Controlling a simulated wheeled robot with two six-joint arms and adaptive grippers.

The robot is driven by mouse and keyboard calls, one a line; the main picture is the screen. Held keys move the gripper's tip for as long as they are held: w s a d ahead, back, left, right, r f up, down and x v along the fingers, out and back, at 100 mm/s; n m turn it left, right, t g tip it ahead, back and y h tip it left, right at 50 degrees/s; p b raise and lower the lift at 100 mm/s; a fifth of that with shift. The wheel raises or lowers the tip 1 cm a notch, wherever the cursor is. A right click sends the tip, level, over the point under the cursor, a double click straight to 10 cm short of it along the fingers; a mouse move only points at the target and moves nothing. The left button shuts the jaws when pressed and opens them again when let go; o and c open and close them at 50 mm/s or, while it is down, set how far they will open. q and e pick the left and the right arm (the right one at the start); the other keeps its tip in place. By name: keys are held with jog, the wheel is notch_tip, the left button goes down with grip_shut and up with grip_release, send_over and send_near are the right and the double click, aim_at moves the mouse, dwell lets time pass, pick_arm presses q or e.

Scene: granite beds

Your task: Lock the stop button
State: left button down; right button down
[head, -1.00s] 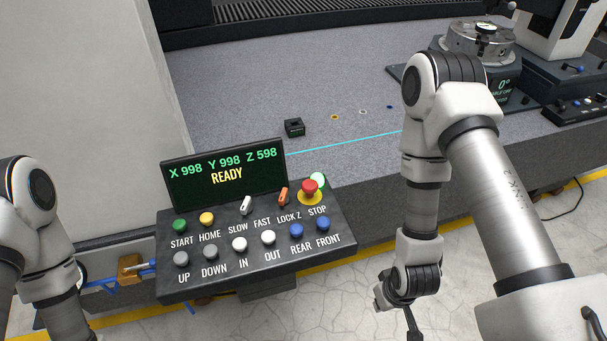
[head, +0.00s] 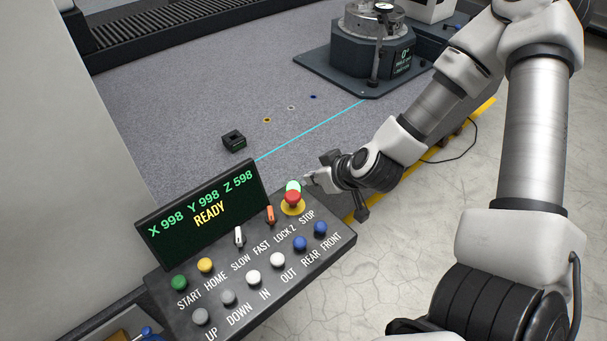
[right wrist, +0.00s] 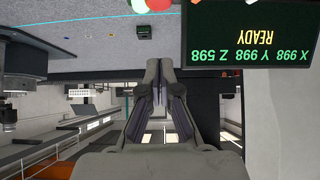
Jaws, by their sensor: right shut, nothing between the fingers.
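In the right wrist view, the red cap (right wrist: 158,4) is cut by the top edge. My right gripper (head: 312,178) is shut and empty, reaching in from the right, close to the button and lamp. Its closed fingers also show in the right wrist view (right wrist: 165,65). I cannot tell whether they touch the button. My left gripper is out of view.
The display (head: 204,216) reads READY. Left of the stop button stand the orange LOCK Z lever (head: 270,214) and a white SLOW/FAST lever (head: 239,237). Several other buttons fill the panel. A small black block (head: 234,142) lies on the granite bed (head: 200,90).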

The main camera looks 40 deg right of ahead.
jog(key=shift+w+f+b, duration=0.7)
jog(key=shift+f+b, duration=0.65)
jog(key=shift+b, duration=2.4)
jog(key=b, duration=0.2)
send_over(289, 192)
jog(key=s, duration=0.3)
notch_tip(289, 192, down, 4)
jog(key=shift+f, duration=0.2)
notch_tip(289, 192, down, 3)
jog(key=shift+w+d+r, duration=0.1)
jog(key=shift+r, duration=0.05)
jog(key=shift+d+f, duration=0.1)
jog(key=shift+f, duration=0.45)
